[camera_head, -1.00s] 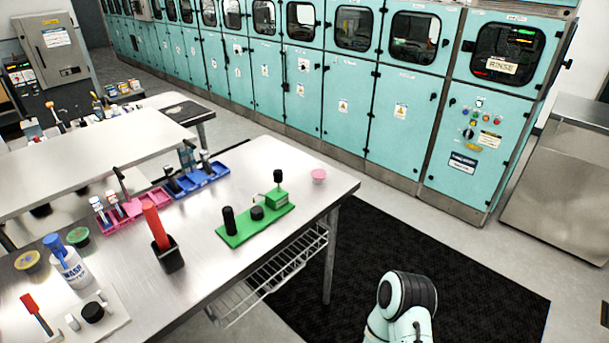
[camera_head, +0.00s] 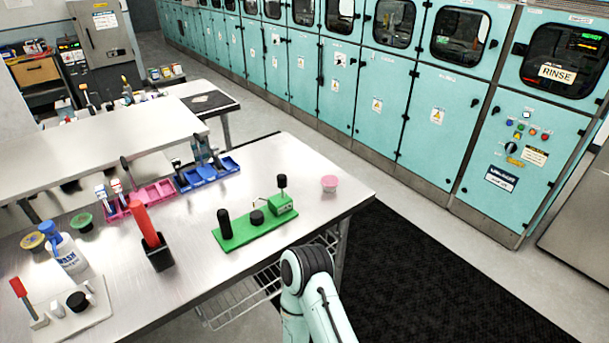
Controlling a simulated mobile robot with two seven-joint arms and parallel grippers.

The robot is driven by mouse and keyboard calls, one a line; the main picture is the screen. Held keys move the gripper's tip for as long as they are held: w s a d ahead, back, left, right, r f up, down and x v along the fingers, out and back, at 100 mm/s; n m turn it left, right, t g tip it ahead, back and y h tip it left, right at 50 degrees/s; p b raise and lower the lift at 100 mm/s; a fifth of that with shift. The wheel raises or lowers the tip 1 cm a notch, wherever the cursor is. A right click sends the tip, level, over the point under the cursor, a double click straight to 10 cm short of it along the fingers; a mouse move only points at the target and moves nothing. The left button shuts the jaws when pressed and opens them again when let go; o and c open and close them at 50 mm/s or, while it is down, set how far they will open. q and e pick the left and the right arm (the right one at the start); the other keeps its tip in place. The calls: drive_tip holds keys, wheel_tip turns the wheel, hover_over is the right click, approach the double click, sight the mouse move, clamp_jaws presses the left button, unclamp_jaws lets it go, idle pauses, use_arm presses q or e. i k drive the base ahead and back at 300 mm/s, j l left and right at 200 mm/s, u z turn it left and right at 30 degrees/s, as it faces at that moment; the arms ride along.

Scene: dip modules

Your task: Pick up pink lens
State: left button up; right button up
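The pink lens (camera_head: 329,184), a small round pink piece, sits on the steel table (camera_head: 300,232) near its right corner. It stands apart, to the right of a green board (camera_head: 236,237) with black parts and a green block (camera_head: 281,204). One of my arms shows at the bottom middle in front of the table edge, but its gripper is out of the picture. My other arm is not in view. Nothing covers the lens.
A black holder with a red-handled tool (camera_head: 146,228), a white wash bottle (camera_head: 66,251), a pink tray (camera_head: 150,194) and a blue tray (camera_head: 208,174) stand further left. The steel around the lens is clear. Teal cabinets (camera_head: 420,130) line the back beyond a floor gap.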

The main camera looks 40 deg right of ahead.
sight(329, 180)
drive_tip(key=l+u, duration=0.2)
drive_tip(key=l, duration=0.15)
drive_tip(key=k+l+u, duration=0.15)
drive_tip(key=l, duration=0.2)
drive_tip(key=k+l+u, duration=0.3)
drive_tip(key=l, duration=0.3)
drive_tip(key=k+l, duration=0.1)
drive_tip(key=l, duration=0.25)
drive_tip(key=k+l+u, duration=0.15)
drive_tip(key=l, duration=0.25)
drive_tip(key=i, duration=0.05)
